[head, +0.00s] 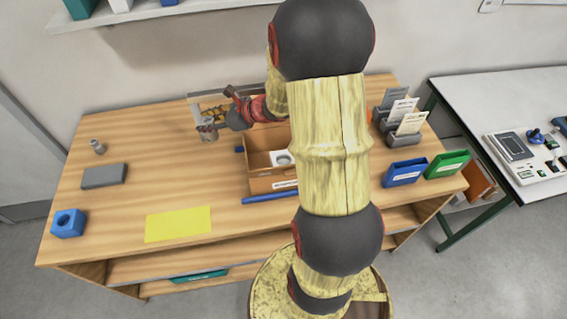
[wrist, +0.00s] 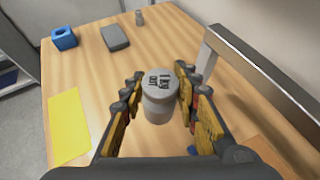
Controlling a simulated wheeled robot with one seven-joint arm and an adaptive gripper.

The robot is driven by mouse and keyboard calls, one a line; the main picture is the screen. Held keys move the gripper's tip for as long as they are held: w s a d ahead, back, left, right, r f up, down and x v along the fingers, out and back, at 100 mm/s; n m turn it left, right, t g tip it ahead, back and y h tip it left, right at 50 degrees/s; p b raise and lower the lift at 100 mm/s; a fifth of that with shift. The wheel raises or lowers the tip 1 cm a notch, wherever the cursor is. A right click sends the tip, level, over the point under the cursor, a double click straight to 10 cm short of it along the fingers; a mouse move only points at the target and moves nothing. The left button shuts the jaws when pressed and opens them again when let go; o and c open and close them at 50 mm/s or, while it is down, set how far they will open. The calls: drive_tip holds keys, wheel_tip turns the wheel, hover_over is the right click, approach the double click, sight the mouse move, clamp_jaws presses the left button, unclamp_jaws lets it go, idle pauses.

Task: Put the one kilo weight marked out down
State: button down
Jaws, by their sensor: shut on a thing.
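The grey cylindrical weight (wrist: 158,104) is marked "1 kg out" on its top in the wrist view. My gripper (wrist: 159,75) is shut on it, with a finger on either side. In the head view the weight (head: 209,136) shows below my gripper (head: 208,125), over the back middle of the wooden table (head: 130,190). It looks upright. I cannot tell whether its base touches the table.
A yellow mat (head: 178,224) lies at the front left. A blue block with a hole (head: 68,223), a grey slab (head: 104,175) and a small metal weight (head: 98,146) stand left. A wooden box (head: 262,183) and a metal frame (wrist: 265,83) are close to my gripper's right.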

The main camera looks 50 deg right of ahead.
drive_tip(key=s+d, duration=0.7)
drive_tip(key=n+y+p, duration=0.1)
drive_tip(key=n+p, duration=0.1)
hover_over(283, 164)
drive_tip(key=f, duration=0.1)
drive_tip(key=shift+g, duration=0.3)
wheel_tip(283, 164, down, 10)
drive_tip(key=b, duration=0.2)
drive_tip(key=shift+d+f+b, duration=0.1)
drive_tip(key=shift+f+b, duration=0.05)
drive_tip(key=shift+b, duration=0.15)
drive_tip(key=shift+f, duration=0.3)
